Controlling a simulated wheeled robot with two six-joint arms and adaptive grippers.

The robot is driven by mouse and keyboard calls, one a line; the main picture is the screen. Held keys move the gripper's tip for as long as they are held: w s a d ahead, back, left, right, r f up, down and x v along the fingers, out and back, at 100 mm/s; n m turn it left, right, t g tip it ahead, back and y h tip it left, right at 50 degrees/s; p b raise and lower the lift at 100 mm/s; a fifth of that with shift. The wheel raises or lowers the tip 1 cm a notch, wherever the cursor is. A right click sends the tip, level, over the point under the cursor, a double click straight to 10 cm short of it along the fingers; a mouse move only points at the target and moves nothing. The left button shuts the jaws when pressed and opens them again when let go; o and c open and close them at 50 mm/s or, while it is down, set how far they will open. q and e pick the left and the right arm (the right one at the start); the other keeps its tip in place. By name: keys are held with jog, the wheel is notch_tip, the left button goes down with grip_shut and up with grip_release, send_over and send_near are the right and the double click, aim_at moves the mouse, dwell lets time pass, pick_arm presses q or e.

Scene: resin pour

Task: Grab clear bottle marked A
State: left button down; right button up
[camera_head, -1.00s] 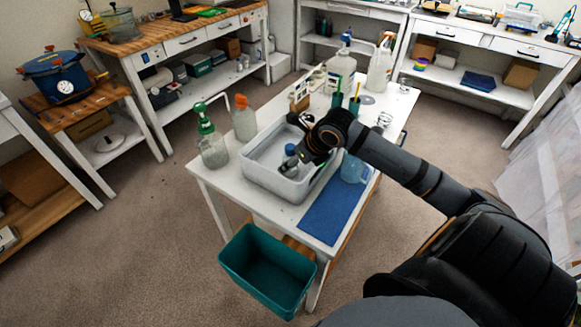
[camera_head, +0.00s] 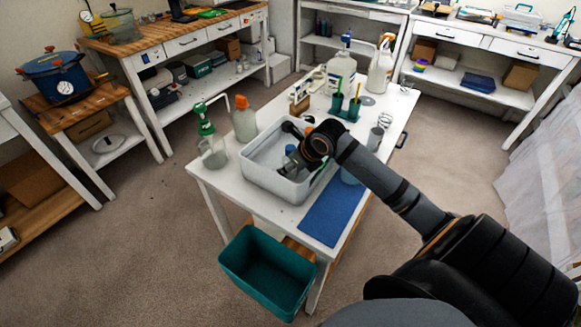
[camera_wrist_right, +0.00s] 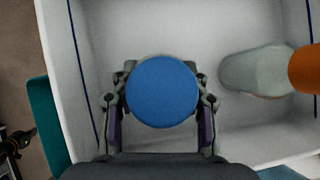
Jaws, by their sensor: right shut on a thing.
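My right gripper (camera_head: 288,165) reaches down into the white tub (camera_head: 285,192) on the white table. In the right wrist view the gripper (camera_wrist_right: 162,100) is shut on a blue-capped bottle (camera_wrist_right: 162,92), with a finger on each side of the round cap. I see the bottle from above, so its body and any letter on it are hidden. In the head view the blue cap (camera_head: 291,149) shows small beside my gripper. A pale bottle with an orange cap (camera_wrist_right: 303,70) is to the right in the wrist view. My left gripper is not in view.
A green-topped pump bottle (camera_head: 212,150) and an orange-capped bottle (camera_head: 243,120) stand left of the tub. A blue mat (camera_head: 327,214) lies in front. Bottles and a green holder (camera_head: 345,107) stand behind. A teal bin (camera_head: 267,270) is below the table.

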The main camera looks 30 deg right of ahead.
jog(key=shift+c, duration=1.2)
grip_shut()
jog(key=shift+r, duration=0.2)
notch_tip(320, 180, up, 2)
jog(key=shift+r, duration=0.2)
jog(key=s+d+r+p, duration=1)
jog(key=p, duration=1.6)
